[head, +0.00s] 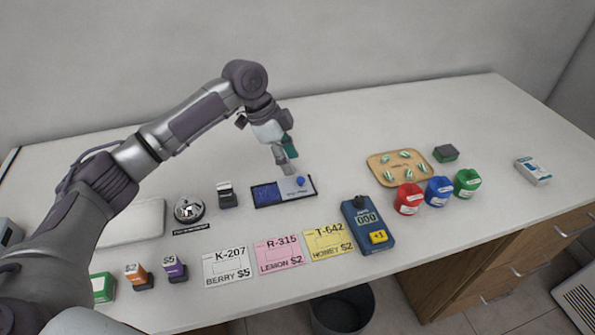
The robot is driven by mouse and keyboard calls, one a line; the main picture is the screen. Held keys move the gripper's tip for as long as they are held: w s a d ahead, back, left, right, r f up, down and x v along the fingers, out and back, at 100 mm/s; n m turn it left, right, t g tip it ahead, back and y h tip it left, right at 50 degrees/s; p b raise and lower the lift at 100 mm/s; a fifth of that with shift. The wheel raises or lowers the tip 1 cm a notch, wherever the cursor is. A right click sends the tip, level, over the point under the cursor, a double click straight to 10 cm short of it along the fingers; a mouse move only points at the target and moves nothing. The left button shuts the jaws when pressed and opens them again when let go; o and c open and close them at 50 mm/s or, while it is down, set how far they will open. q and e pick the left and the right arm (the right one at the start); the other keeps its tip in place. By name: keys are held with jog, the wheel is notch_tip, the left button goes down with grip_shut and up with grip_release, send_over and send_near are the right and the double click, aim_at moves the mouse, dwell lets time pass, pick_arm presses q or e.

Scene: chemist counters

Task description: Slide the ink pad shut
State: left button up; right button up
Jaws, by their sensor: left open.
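The ink pad (268,194) lies flat on the counter near the middle, a dark tray with a blue inked area showing in its left half. A lighter lid with a blue knob (300,181) covers its right part, so the pad stands partly open. My left gripper (286,170) is open and empty, pointing down just behind the ink pad, close to the knob in the picture. I cannot tell whether a fingertip touches the lid. My right gripper is out of view.
A bell (189,208) and a black stamp (227,196) stand left of the pad. Price cards (278,255) lie in front. A blue counter device (367,225) and a wooden tray (381,179) with capsules are to the right. Bare counter lies behind the pad.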

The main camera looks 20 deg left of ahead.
aim_at(300, 179)
pick_arm(q)
jog(key=x, duration=0.4)
jog(key=shift+s, duration=0.1)
jog(key=shift+d+f, duration=0.15)
jog(key=shift+f, duration=0.15)
jog(key=shift+d+f, duration=0.1)
jog(key=shift+f, duration=0.15)
jog(key=shift+c, duration=0.9)
jog(key=c, duration=0.5)
grip_shut()
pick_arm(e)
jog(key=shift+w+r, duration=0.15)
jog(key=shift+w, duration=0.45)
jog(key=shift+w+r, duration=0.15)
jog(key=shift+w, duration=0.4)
